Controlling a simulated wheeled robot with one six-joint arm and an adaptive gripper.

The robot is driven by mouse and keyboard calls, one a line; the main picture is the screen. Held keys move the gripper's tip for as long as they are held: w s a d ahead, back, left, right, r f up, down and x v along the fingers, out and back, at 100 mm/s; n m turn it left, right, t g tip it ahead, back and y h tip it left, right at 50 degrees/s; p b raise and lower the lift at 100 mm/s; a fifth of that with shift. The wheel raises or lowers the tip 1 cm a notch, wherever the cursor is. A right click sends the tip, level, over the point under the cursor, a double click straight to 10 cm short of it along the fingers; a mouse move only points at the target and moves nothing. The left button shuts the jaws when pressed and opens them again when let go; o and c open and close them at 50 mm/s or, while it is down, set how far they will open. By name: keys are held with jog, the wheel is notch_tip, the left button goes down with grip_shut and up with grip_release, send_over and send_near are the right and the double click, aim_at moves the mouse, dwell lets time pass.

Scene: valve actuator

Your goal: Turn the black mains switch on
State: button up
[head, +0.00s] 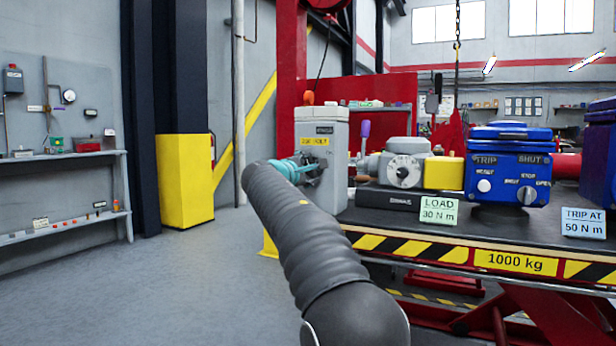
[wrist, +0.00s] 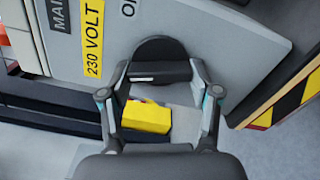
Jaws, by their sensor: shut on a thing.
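The black mains switch (wrist: 160,49) is in the wrist view, a round black base with a bar-shaped handle across it. It sits on the grey mains box, whose face carries a yellow 230 volt label (wrist: 93,38). My gripper (wrist: 161,72) is shut on the switch handle, one fingertip at each end of the bar. In the head view the grey mains box (head: 322,127) stands at the left end of the bench, and my gripper (head: 309,172) is at its front. There the gripper mostly hides the switch. The wrist view cuts off the lettering beside the switch.
Right of the box on the bench stand a grey motor unit (head: 403,170), a yellow block (head: 444,173) and a blue actuator (head: 507,160) with knobs. Load (head: 438,211) and trip (head: 583,223) cards stand near the front edge. Open floor (head: 190,285) lies to the left.

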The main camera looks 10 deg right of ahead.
jog(key=m+b, duration=0.3)
jog(key=m, duration=0.3)
jog(key=shift+m, duration=0.3)
jog(key=m, duration=0.2)
jog(key=m+b, duration=0.1)
jog(key=m, duration=0.3)
jog(key=shift+d+r+b, duration=0.1)
jog(key=shift+r+b, duration=0.15)
jog(key=shift+b, duration=0.15)
jog(key=o, duration=1.1)
jog(key=shift+o, duration=0.2)
jog(key=v, duration=1.2)
